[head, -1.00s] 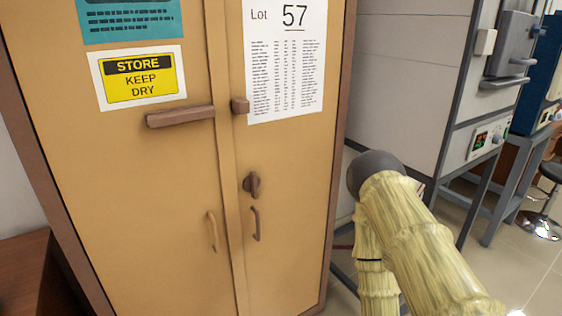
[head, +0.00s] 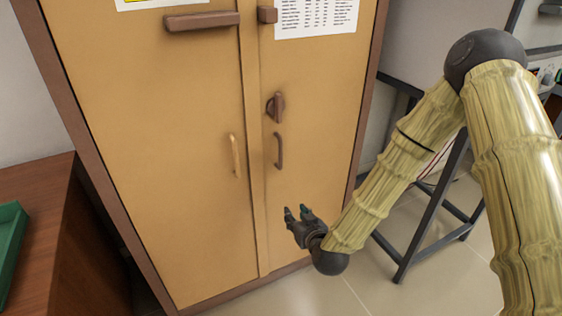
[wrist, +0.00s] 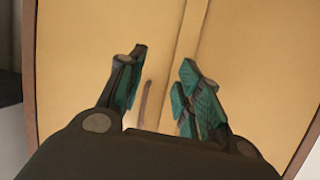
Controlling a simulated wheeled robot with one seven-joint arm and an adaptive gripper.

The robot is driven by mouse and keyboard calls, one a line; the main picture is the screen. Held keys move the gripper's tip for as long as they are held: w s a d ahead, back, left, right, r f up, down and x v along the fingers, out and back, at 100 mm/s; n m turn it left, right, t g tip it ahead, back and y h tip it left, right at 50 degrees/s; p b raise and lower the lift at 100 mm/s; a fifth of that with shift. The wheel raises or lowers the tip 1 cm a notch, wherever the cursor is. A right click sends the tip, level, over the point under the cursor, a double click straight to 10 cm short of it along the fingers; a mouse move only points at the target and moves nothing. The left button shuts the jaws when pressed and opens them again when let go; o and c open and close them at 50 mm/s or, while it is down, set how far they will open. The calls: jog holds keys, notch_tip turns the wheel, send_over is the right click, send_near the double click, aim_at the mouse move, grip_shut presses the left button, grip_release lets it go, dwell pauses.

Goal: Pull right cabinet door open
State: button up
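The right cabinet door (head: 320,120) is shut in the head view. It carries a dark brown curved handle (head: 279,151) and a turn latch (head: 275,106) above it. The left door (head: 150,110) is also shut, with a lighter tan handle (head: 235,155). My gripper (head: 297,212) is open and empty, below and slightly right of the right door's handle in the head view, apart from it. In the wrist view, my gripper (wrist: 162,82) shows its teal-padded fingers spread. A thin handle (wrist: 147,100) appears between them, left of the door seam.
A brown bar (head: 202,21) crosses the upper left door, with a small brown block (head: 267,14) beside it. A wooden table (head: 50,235) with a green tray (head: 10,245) stands left. A dark metal stand (head: 428,225) stands right. Open floor (head: 330,290) lies in front.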

aim_at(281, 153)
jog(key=w+a+r+t+b, duration=0.1)
jog(key=w+r+t, duration=0.1)
jog(key=w+r, duration=0.3)
jog(key=w+a+r+t, duration=0.1)
jog(key=w+r+t, duration=0.15)
jog(key=r, duration=0.45)
jog(key=shift+g, duration=0.25)
jog(key=x, duration=1)
jog(key=shift+w+a+f, duration=0.1)
jog(key=shift+w+f, duration=0.05)
jog(key=shift+c, duration=0.2)
grip_shut()
